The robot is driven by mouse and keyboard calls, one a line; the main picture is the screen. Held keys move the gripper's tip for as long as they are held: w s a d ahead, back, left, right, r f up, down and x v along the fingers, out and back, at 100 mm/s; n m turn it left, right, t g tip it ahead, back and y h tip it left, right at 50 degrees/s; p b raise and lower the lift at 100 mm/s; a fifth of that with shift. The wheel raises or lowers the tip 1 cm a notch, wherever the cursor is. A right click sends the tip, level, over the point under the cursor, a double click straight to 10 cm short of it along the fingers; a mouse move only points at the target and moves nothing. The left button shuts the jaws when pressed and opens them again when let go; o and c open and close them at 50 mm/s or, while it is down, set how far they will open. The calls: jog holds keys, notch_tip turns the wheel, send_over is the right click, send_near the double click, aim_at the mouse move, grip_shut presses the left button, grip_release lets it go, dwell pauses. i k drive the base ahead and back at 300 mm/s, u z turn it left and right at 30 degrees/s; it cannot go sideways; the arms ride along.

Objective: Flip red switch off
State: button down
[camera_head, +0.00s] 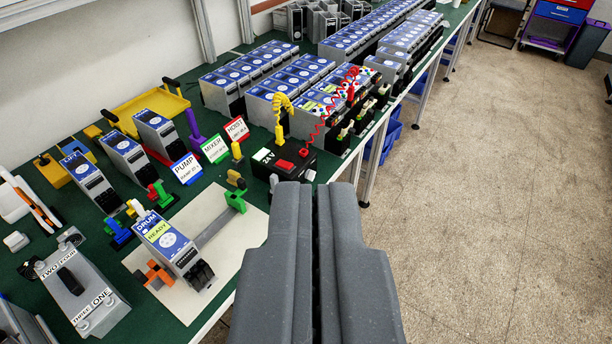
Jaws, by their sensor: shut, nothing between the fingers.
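A black power box (312,166) with a white "24 V" label sits near the right edge of the green table. A flat red switch (285,165) is on its top face; I cannot tell which way it is tipped. A smaller red piece (303,152) is beside it, near the coiled red cable (318,127). My gripper (315,188) is shut and empty. In the picture its fingertips end just below the box and overlap its front edge. The gap between them and the box is hard to judge.
A grey "DRUM READY" unit (168,243) stands on a pale plate left of my gripper. PUMP (186,169), MIXER (215,149) and HOIST (237,129) signs stand left of the box. Rows of grey-blue units (262,68) fill the table behind. Open floor (480,190) lies to the right.

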aim_at(284, 164)
jog(key=u, duration=0.2)
jog(key=i, duration=0.9)
jog(key=z, duration=0.1)
